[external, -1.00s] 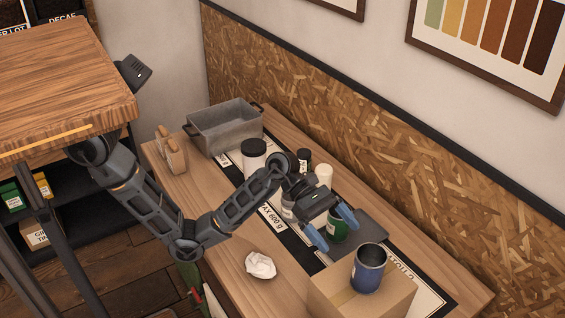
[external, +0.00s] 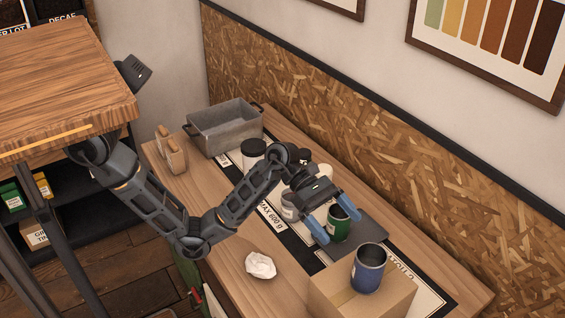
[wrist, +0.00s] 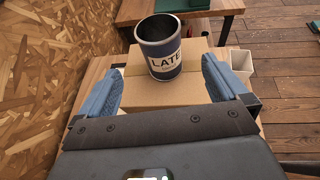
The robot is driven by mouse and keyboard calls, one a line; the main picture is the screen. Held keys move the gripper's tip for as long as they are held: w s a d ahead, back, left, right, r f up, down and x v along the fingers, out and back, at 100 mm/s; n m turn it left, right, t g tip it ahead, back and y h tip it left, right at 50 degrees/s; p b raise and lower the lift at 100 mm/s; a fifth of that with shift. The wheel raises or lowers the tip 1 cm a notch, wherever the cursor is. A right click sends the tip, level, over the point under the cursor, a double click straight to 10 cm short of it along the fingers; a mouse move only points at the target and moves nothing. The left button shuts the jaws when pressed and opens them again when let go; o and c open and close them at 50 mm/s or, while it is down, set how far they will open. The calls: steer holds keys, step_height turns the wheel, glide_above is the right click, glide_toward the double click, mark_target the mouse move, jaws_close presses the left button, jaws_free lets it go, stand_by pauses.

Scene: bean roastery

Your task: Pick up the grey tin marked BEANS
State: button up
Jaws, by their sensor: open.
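A greyish tin (external: 289,206) with a pale label stands on the bench, partly hidden by my wrist; I cannot read its label, so I cannot confirm it says BEANS. My gripper (external: 340,228) is open and empty, with its blue fingers to the right of that tin. A green tin (external: 339,229) shows between the fingers in the external view; I cannot tell the height gap. In the wrist view, my gripper (wrist: 160,80) points toward a dark blue tin (wrist: 161,52) marked "LATE…", out beyond the fingertips. No BEANS label is readable in either view.
The blue tin stands on a cardboard box (external: 340,299) at the bench's near right end. A metal bin (external: 225,131), a dark-lidded jar (external: 253,152) and a dark slab (external: 362,235) are on the bench. Crumpled paper (external: 260,265) lies at the front edge.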

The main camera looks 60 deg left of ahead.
steer(key=r, duration=0.2)
steer(key=n+t+y+b, duration=0.2)
steer(key=n+t+y, duration=0.2)
steer(key=n+t, duration=0.8)
glide_above(289, 214)
steer(key=s+a, duration=0.3)
steer(key=a, duration=0.3)
steer(key=m+t, duration=0.2)
steer(key=f, duration=2.1)
steer(key=shift+d+f, duration=0.15)
steer(key=shift+d, duration=0.1)
steer(key=shift+w+f, duration=0.15)
steer(key=shift+w, duration=0.1)
steer(key=p+x, duration=0.1)
steer(key=x, duration=0.6)
steer(key=shift+w+d, duration=0.15)
steer(key=shift+d, duration=0.05)
steer(key=c, duration=1.1)
